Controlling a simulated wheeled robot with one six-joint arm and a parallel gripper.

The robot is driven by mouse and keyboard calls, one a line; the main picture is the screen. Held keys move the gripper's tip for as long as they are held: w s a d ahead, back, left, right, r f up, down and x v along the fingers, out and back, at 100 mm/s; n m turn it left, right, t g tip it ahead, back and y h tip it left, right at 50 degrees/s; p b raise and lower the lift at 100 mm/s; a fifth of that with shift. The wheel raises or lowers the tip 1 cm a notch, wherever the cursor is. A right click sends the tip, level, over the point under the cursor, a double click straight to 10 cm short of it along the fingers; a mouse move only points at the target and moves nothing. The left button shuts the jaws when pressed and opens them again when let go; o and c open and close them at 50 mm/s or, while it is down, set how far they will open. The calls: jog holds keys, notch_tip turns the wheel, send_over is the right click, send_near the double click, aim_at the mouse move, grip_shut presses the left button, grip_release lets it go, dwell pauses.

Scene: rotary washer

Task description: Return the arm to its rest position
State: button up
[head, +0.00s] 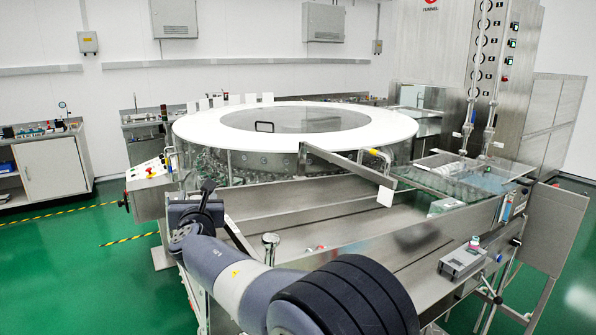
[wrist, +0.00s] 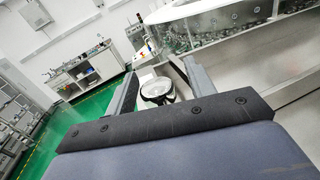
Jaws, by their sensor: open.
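My gripper (head: 207,192) is at the left front of the washer, over the near edge of its steel deck. In the wrist view my gripper (wrist: 163,72) has its two dark fingers apart. A round, pale-topped fixture (wrist: 157,90) shows between the fingers; I cannot tell how far below them it is. No held object is visible. My grey arm stretches from the lower middle of the head view to the left, low in front of the machine.
The rotary washer (head: 190,128) with its white ring top fills the middle. A control box (head: 150,172) with a red button stands just left of my gripper. A round-topped steel post (head: 270,240) stands close behind my arm. Green floor (head: 60,270) is clear at left.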

jog(key=shift+s+d+r, duration=0.1)
jog(key=shift+s+d, duration=0.05)
jog(key=shift+s, duration=0.15)
jog(key=shift+w, duration=0.2)
